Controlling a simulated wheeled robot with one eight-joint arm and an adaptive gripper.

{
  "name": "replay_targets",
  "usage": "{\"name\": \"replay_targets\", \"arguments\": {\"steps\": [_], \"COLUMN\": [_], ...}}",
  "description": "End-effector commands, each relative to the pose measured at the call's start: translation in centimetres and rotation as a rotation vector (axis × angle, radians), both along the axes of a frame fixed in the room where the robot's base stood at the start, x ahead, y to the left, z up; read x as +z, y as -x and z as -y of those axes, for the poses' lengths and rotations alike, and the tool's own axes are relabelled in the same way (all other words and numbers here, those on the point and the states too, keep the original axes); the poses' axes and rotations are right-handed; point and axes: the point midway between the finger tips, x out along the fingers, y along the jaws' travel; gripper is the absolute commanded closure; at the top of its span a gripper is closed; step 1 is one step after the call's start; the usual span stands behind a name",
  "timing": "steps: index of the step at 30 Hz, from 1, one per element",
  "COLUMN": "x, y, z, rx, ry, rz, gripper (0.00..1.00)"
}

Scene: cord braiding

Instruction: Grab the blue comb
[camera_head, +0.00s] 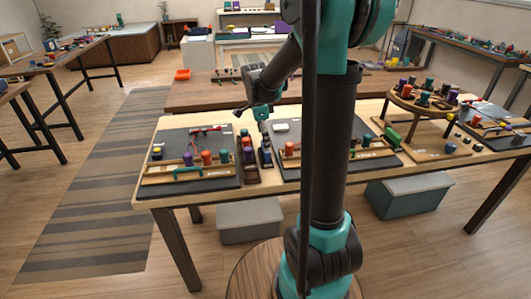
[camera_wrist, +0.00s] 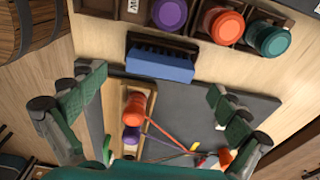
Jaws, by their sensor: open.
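The blue comb (camera_wrist: 160,64), a blue bar with dark bristle-like teeth, lies in the upper middle of the wrist view, next to a wooden box of spools. My gripper (camera_wrist: 153,88) is open, with its two green-padded fingers wide apart at left and right. The comb shows beyond the fingertips, roughly between their lines, and nothing is held. In the head view my gripper (camera_head: 261,113) hangs above the table, over the gap between two dark mats; the comb is too small there to make out surely.
The spool box (camera_wrist: 185,35) holds purple, orange and teal spools close beside the comb. A dark mat (camera_wrist: 245,103) lies on the other side. A wooden rack (camera_wrist: 148,105) carries orange and purple spools with cords. The table (camera_head: 178,208) has more boards and a round stand (camera_head: 425,110) at right.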

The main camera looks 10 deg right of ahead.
Motion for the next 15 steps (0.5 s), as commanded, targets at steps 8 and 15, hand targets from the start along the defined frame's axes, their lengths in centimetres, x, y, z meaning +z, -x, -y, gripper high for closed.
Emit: {"name": "replay_targets", "arguments": {"steps": [8,15], "x": [-3.7,-4.4], "y": [-0.1,0.0], "z": [0.5,0.6], "rx": [0.000,0.001], "ry": [0.000,0.000], "rz": [0.000,0.000], "gripper": [0.00,0.00]}}
